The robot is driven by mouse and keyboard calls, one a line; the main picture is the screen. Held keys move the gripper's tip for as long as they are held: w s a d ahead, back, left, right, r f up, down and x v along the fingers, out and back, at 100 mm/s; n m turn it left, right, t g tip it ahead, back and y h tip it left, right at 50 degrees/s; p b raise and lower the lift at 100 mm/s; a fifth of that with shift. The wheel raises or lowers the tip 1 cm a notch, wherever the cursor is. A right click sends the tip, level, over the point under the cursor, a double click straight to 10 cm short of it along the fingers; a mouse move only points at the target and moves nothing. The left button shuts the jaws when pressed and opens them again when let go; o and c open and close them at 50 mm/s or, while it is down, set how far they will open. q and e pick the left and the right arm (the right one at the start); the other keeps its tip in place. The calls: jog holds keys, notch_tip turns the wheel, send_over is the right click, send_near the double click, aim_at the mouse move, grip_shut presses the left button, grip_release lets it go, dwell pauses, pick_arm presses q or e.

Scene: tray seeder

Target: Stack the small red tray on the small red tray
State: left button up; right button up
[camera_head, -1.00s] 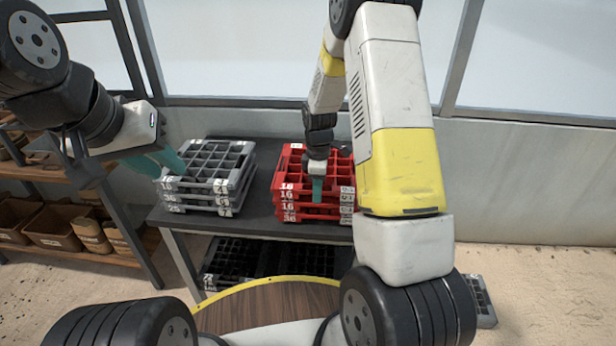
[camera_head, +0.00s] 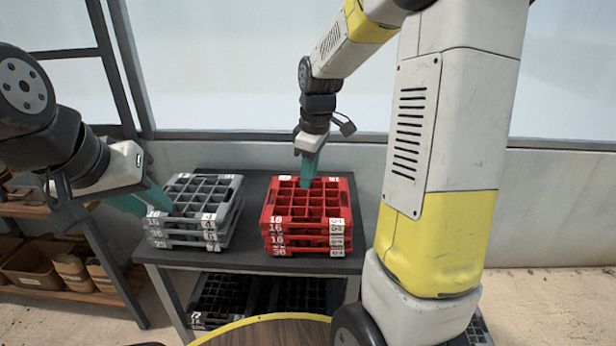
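Several small red trays, with a grid of cells and white number labels, form one stack (camera_head: 306,228) on the dark table. The top red tray (camera_head: 330,206) sits on the ones below, roughly lined up. My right gripper (camera_head: 308,172) points down with teal fingers over the back part of this stack; its fingertips overlap the top tray in view, and I see no tray held. Whether its fingers are apart is unclear. My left gripper (camera_head: 148,200) has teal fingers near the left edge of the grey stack; its opening is also unclear.
A stack of grey trays (camera_head: 192,212) stands left of the red stack on the table (camera_head: 252,210), with a narrow bare strip between. Black trays (camera_head: 222,298) lie on the shelf below. A rack with brown boxes (camera_head: 38,264) is at left. A wall stands behind.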

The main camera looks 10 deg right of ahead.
jog(key=s+r+m+t, duration=0.1)
jog(key=s+r+m, duration=0.2)
jog(key=s, duration=0.3)
jog(key=s+a+r+m+t+y, duration=0.1)
jog(key=s+r+m+t, duration=0.1)
jog(key=s+r+m, duration=0.2)
jog(key=s+r+m+t, duration=0.1)
jog(key=s+r+m, duration=0.2)
jog(key=s, duration=0.6)
jog(key=shift+s+a+r+m+t+y, duration=0.15)
jog(key=shift+s+a+m+t+y, duration=0.15)
jog(key=shift+a+t, duration=0.1)
